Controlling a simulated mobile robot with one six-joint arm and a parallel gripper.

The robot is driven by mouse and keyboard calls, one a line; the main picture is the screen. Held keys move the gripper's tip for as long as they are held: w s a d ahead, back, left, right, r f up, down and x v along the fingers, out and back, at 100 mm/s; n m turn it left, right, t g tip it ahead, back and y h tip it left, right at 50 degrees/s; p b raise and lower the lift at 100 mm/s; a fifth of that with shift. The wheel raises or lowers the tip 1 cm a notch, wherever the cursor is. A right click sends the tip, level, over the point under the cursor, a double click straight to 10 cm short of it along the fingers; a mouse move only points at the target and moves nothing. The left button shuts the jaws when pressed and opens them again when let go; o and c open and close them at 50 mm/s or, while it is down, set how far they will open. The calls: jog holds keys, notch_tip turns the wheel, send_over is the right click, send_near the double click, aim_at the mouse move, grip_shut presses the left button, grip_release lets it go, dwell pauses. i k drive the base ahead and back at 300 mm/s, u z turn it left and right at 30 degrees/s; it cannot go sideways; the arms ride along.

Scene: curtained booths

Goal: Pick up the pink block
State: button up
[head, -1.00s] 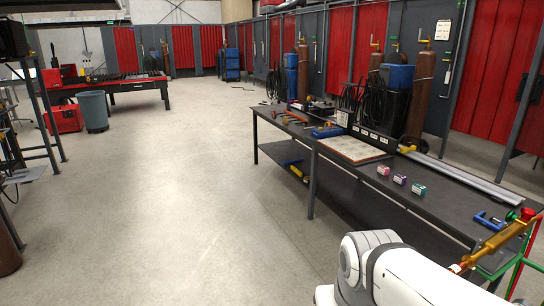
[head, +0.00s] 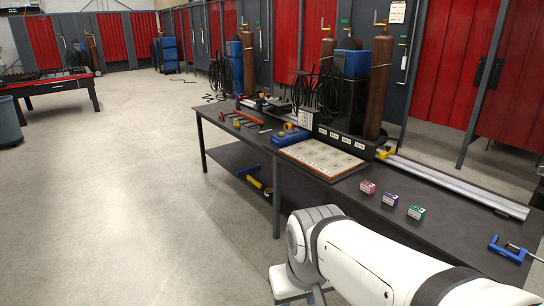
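The pink block (head: 367,187) is a small cube with a pale marking. It sits on the dark workbench (head: 246,154), just right of the framed board. It is the leftmost of three small blocks in a row. The purple block (head: 390,199) and the green block (head: 416,213) stand to its right, apart from it. My white arm reaches in from the lower right, in front of the bench. My gripper is not clearly visible, so its state and distance to the block do not show.
A framed board (head: 322,158) lies left of the blocks, with a long metal rail (head: 455,186) behind them. A blue clamp (head: 507,250) is at the bench's right. Gas cylinders (head: 378,88) stand behind the bench. The floor (head: 130,200) to the left is clear.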

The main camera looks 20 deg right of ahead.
aim_at(367, 187)
jog(key=u, duration=0.05)
jog(key=i, duration=2.55)
jog(key=z, duration=1.75)
jog(key=i, duration=0.85)
jog(key=z, duration=0.6)
